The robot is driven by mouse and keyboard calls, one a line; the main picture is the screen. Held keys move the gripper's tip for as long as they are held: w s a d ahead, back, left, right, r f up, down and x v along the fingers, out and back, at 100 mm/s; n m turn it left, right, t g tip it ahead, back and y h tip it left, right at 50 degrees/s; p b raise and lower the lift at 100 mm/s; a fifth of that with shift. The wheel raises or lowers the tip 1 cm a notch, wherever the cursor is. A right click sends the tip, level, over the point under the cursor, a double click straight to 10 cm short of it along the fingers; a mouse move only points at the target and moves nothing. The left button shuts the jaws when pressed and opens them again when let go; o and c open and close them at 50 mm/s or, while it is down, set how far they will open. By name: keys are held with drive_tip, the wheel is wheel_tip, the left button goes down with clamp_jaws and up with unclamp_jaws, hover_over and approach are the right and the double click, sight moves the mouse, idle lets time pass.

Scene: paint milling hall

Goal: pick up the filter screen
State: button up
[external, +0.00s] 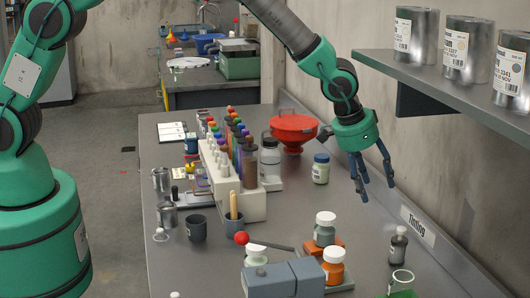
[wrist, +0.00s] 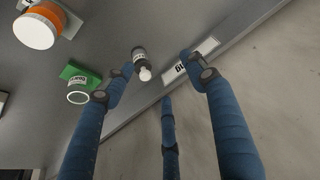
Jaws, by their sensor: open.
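I cannot pick out a filter screen for certain in either view. A wide red funnel-like dish (external: 293,127) stands at the back right of the bench, left of my gripper; whether it holds a screen is hidden. My gripper (external: 377,192) hangs over the right side of the bench near the wall, its blue fingers spread, pointing down and empty. In the wrist view my gripper (wrist: 157,64) is also open, with nothing between the fingers. A small dark bottle (wrist: 139,58) shows beside the left fingertip, and a label plate (wrist: 190,60) lies behind the right one.
A jar with a blue-green lid (external: 321,169) stands left of my gripper. White-capped jars (external: 325,228), grey blocks (external: 283,280) and a dark bottle (external: 398,246) are nearer the front. A rack of coloured tubes (external: 228,165) fills the middle. A shelf with cans (external: 415,66) overhangs at right.

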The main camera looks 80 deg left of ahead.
drive_tip(key=p, duration=0.3)
approach(400, 239)
drive_tip(key=x, duration=0.2)
drive_tip(key=shift+f, duration=0.45)
drive_tip(key=shift+w+f, duration=0.1)
drive_tip(key=shift+f, duration=0.1)
drive_tip(key=shift+w+f, duration=0.3)
drive_tip(key=shift+f, duration=0.3)
drive_tip(key=shift+f, duration=0.1)
drive_tip(key=shift+p+x, duration=0.4)
drive_tip(key=shift+x, duration=2.45)
drive_tip(key=shift+d, duration=0.1)
drive_tip(key=c, duration=1.3)
